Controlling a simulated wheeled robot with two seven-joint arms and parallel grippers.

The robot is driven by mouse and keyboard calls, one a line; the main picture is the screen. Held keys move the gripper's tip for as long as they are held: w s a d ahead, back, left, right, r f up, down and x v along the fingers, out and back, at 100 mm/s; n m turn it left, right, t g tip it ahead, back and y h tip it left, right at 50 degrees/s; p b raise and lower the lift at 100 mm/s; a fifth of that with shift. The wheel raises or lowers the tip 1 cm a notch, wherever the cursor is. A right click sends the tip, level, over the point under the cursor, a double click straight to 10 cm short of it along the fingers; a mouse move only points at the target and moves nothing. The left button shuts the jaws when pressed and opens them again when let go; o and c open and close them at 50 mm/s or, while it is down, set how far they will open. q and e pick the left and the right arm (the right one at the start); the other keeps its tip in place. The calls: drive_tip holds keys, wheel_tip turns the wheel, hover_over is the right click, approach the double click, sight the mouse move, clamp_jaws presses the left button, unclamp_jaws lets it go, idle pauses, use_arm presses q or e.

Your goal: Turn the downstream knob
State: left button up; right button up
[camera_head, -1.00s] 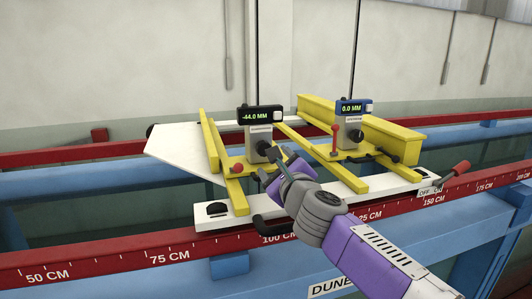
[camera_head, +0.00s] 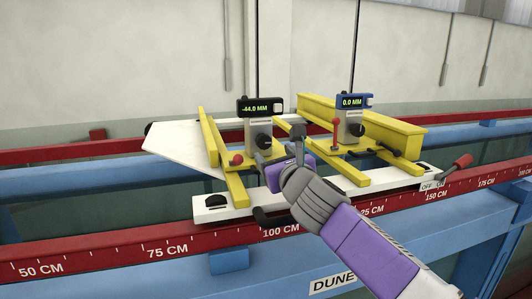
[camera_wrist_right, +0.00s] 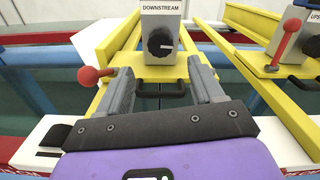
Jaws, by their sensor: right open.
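The downstream knob (camera_head: 263,140) is a round black knob on the grey post below a black display (camera_head: 260,106) reading -44.0 MM. In the right wrist view the knob (camera_wrist_right: 160,43) sits under the DOWNSTREAM label, with a light pointer mark towards the right. My right gripper (camera_head: 279,153) is open and empty in front of the knob. In the wrist view its fingers (camera_wrist_right: 163,82) lie below and to either side of the knob, apart from it. My left gripper is not in view.
A second post with a blue display (camera_head: 353,101) reading 0.0 MM stands to the right. Red-tipped levers (camera_head: 236,159) and black handles stick out near the yellow rails (camera_head: 213,150). A white carriage plate (camera_head: 220,213) and the red scale rail (camera_head: 205,245) lie in front.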

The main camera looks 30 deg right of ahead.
sight(265, 144)
drive_tip(key=x, duration=0.7)
drive_tip(key=shift+p, duration=0.35)
drive_tip(key=c, duration=1.1)
drive_tip(key=shift+o, duration=0.2)
drive_tip(key=shift+m, duration=0.9)
drive_tip(key=o, duration=1.1)
drive_tip(key=shift+c, duration=0.2)
drive_tip(key=shift+v, duration=3.8)
